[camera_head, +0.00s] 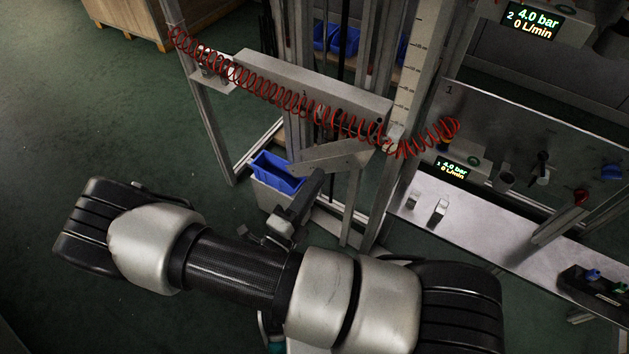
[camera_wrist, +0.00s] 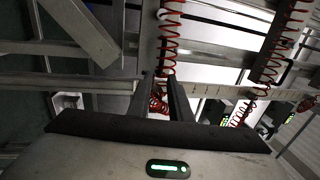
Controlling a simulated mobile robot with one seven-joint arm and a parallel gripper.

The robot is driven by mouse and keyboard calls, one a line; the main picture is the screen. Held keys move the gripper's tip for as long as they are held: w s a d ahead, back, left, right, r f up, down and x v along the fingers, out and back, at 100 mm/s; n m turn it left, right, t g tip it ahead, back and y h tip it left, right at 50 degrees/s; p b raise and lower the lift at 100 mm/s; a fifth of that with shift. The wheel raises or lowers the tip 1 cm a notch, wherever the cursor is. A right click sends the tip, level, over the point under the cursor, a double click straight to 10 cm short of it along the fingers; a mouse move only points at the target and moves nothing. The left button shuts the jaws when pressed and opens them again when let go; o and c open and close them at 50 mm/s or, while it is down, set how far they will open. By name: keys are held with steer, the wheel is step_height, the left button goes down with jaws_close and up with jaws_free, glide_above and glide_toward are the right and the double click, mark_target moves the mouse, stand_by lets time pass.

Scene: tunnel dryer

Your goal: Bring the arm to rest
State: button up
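My arm (camera_head: 235,268) crosses the lower part of the head view, bent, from the lower right to the far left. In the wrist view my gripper (camera_wrist: 161,80) shows two dark fingers with a gap between them. Nothing is held in the gap. A red coiled hose (camera_wrist: 169,48) is seen beyond and between the fingertips; I cannot tell how far away it is.
A metal frame with a red coiled hose (camera_head: 290,97) stands beyond the arm. A blue bin (camera_head: 277,172) sits low in it. A workbench (camera_head: 470,225) with fittings is at right, and a wooden pallet box (camera_head: 130,15) at upper left. Green floor at left is free.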

steer(key=s+d+r+m+g+y, duration=0.2)
steer(key=s+d+r+m+g, duration=0.25)
steer(key=m, duration=0.65)
steer(key=s+d+r+m+g+y, duration=0.1)
steer(key=d+r+m+g, duration=0.2)
steer(key=r+m+g, duration=0.55)
steer(key=s+d+r+m+g+y, duration=0.2)
steer(key=s+d+r+m+g, duration=0.15)
steer(key=m, duration=0.95)
step_height(320, 180, up, 32)
steer(key=s+a+m+t+y+p, duration=0.1)
steer(key=m+t+y+p, duration=0.5)
steer(key=m+p, duration=0.8)
steer(key=s+p, duration=0.1)
steer(key=p, duration=0.3)
steer(key=shift+s+y+p, duration=0.15)
steer(key=shift+y+p, duration=0.2)
steer(key=shift+y, duration=0.05)
steer(key=shift+f, duration=0.15)
